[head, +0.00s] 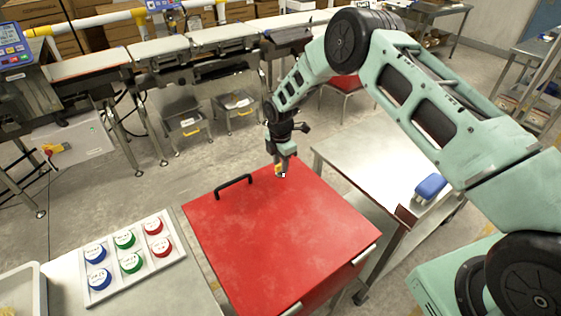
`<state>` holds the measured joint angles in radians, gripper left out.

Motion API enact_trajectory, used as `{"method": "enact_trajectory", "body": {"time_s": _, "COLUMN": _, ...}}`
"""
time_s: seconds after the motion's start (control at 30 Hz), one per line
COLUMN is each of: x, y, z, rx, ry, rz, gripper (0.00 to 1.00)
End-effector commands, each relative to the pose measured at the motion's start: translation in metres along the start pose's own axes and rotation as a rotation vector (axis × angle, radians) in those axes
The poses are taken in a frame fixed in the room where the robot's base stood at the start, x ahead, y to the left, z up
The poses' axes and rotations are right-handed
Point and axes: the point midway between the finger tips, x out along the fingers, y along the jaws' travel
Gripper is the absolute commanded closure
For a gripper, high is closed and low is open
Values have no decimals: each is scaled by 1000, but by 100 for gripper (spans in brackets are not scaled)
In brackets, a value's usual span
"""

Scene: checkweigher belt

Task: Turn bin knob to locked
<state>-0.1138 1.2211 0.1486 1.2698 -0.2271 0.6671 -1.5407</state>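A large red bin or cabinet (290,240) with a flat red top and a black bar handle (233,185) stands in the lower middle of the head view. My gripper (281,172) points down at the far edge of this red top, to the right of the handle. A small yellow and white piece shows at the fingertips; I cannot tell whether it is a knob or part of my gripper. The finger gap is too small to read, and contact is unclear. No knob can be made out clearly on the red bin, and its lock position cannot be read.
A grey box with a red-yellow switch (52,149) is at left. A white tray of colored discs (130,257) lies lower left. A steel table (365,160) with a blue object (430,187) is right.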

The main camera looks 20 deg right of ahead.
Motion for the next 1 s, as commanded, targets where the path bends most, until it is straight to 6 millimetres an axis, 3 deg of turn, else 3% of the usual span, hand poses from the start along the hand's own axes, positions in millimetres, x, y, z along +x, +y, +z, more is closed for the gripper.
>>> {"method": "enact_trajectory", "body": {"time_s": 0.07, "x": 0, "y": 0, "z": 0, "rx": 0, "ry": 0, "rz": 0, "gripper": 68}}
{"method": "enact_trajectory", "body": {"time_s": 0.2, "x": 0, "y": 0, "z": 0, "rx": 0, "ry": 0, "rz": 0, "gripper": 100}}
{"method": "enact_trajectory", "body": {"time_s": 0.67, "x": 1, "y": 0, "z": 0, "rx": 58, "ry": 0, "rz": 1, "gripper": 100}}
{"method": "enact_trajectory", "body": {"time_s": 1.0, "x": 3, "y": 1, "z": 0, "rx": 307, "ry": -1, "rz": 2, "gripper": 100}}
